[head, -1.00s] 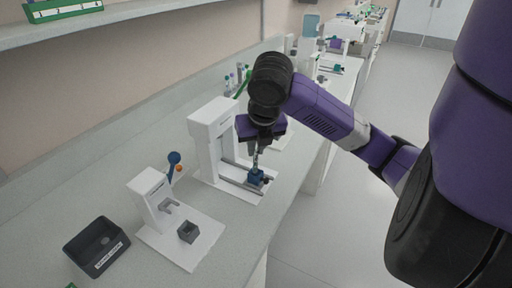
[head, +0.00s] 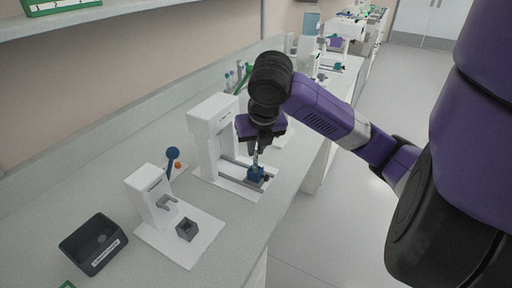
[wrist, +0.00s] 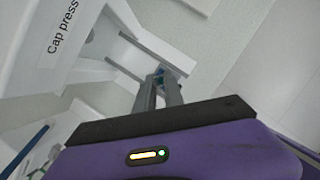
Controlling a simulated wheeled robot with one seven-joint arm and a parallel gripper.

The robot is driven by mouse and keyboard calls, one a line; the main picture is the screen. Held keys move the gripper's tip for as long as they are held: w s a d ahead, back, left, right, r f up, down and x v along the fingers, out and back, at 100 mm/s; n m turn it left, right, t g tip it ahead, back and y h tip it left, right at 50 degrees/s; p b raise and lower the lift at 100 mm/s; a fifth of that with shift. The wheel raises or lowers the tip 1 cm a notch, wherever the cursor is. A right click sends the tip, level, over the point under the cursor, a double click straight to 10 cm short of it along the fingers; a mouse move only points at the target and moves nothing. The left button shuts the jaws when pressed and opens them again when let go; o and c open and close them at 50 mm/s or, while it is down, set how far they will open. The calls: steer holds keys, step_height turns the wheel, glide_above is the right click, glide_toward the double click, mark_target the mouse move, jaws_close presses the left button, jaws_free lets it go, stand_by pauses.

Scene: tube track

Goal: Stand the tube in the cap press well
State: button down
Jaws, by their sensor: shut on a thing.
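The cap press (head: 206,135) is a tall white stand, and its "Cap press" label (wrist: 62,28) shows in the wrist view. Grey rails (head: 236,170) run out from its foot, with a small blue block (head: 256,175) at their outer end. My gripper (head: 257,155) points down over that block. It is shut on the tube (head: 256,161), of which only a thin upright sliver shows below the fingers. In the wrist view, the fingertips (wrist: 160,84) hide most of the tube. I cannot tell whether the tube's foot is inside the blue block or just above it.
A smaller white stand (head: 150,190) with a grey square holder (head: 187,229) is nearer on the bench. More equipment lines the bench beyond. Bare bench lies along the front edge.

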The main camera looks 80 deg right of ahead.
steer(key=shift+f+b, duration=0.45)
steer(key=c, duration=1.4)
jaws_free()
steer(key=shift+o, duration=0.2)
steer(key=p+v, duration=0.1)
steer(key=v, duration=0.7)
steer(key=shift+f, duration=0.1)
